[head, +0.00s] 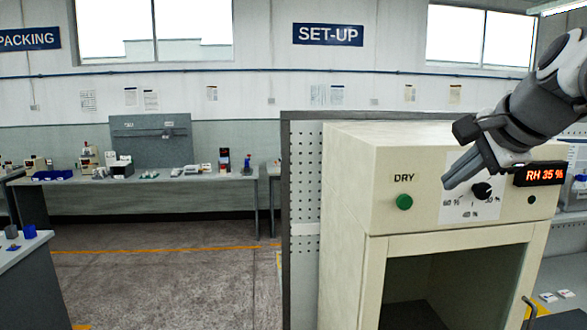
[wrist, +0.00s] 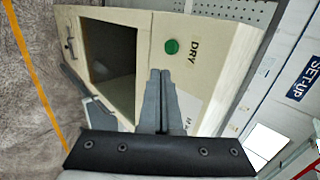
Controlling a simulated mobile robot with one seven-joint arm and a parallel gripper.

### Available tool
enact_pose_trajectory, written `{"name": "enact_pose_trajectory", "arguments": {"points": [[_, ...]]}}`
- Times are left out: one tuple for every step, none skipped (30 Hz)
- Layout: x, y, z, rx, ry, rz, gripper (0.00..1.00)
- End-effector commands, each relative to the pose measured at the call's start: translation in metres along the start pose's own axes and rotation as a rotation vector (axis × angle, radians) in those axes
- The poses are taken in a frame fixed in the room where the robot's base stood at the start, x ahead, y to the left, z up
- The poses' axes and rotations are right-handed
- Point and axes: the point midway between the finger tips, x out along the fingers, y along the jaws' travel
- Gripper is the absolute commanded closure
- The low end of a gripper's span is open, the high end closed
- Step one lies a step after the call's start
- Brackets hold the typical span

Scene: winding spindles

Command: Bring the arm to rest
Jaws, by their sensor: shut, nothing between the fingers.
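My gripper (head: 450,183) is shut and empty in the head view. It is in front of the upper panel of a cream drying cabinet (head: 345,190), to the left of a black knob (head: 482,190). Whether the fingertips touch the panel I cannot tell. In the wrist view my gripper (wrist: 160,75) shows its two fingers together, pointing at the cabinet (wrist: 200,25). A green button (wrist: 171,46) labelled DRY lies just beyond the fingertips there; it also shows in the head view (head: 404,202).
The cabinet's opening (head: 420,280) is below the panel. A red display (head: 540,174) reads RH 35 %. A perforated board (head: 303,200) stands left of the cabinet. A bench (head: 150,185) with several items stands at the back left. Open floor (head: 170,285) lies between.

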Motion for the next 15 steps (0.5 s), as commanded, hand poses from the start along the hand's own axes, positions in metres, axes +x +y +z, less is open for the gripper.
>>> {"name": "enact_pose_trajectory", "arguments": {"points": [[0.000,0.000,0.000,0.000,0.000,0.000,1.00],[0.000,0.000,0.000,0.000,0.000,0.000,1.00],[0.000,0.000,0.000,0.000,0.000,0.000,1.00],[0.000,0.000,0.000,0.000,0.000,0.000,1.00],[0.001,0.000,0.000,0.000,0.000,0.001,1.00],[0.001,0.000,0.000,0.000,0.000,0.001,1.00],[0.001,0.000,0.000,0.000,0.000,0.001,1.00],[0.001,0.001,0.001,-0.003,-0.001,0.001,1.00],[0.001,0.003,0.003,-0.012,-0.003,0.004,1.00],[0.002,0.005,0.005,-0.027,-0.005,0.008,1.00],[0.004,0.009,0.010,-0.046,-0.009,0.014,1.00],[0.006,0.017,0.017,-0.085,-0.017,0.024,1.00],[0.008,0.024,0.025,-0.123,-0.024,0.034,1.00],[0.011,0.033,0.033,-0.169,-0.032,0.047,1.00],[0.015,0.046,0.046,-0.243,-0.044,0.065,1.00]]}}
